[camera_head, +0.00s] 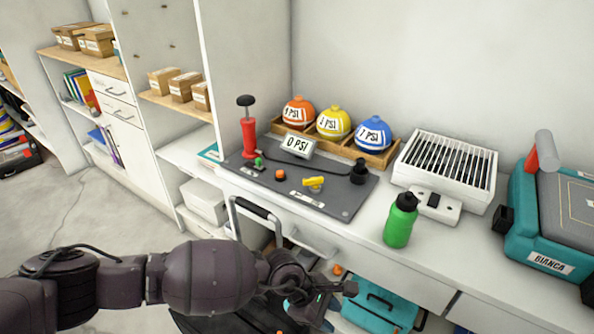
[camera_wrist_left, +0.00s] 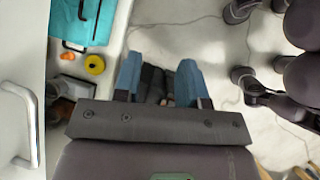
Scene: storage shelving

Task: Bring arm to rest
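My left arm (camera_head: 205,277) comes in from the left, low in the head view, in front of the shelving unit. Its gripper (camera_head: 335,292) is beside the open lower shelf, below the worktop. In the left wrist view the two blue fingers of the gripper (camera_wrist_left: 158,80) stand apart, with no object held between them. Dark parts show beyond the fingers, too unclear to name. My right gripper is in neither view.
The white worktop (camera_head: 400,262) carries a pump board (camera_head: 325,195), a green bottle (camera_head: 400,222) and a teal case (camera_head: 545,222). A teal box (camera_head: 372,305) lies on the lower shelf near my left gripper. A drawer handle (camera_wrist_left: 22,120) is close at the left. Pale floor (camera_wrist_left: 195,35) is open beyond the fingers.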

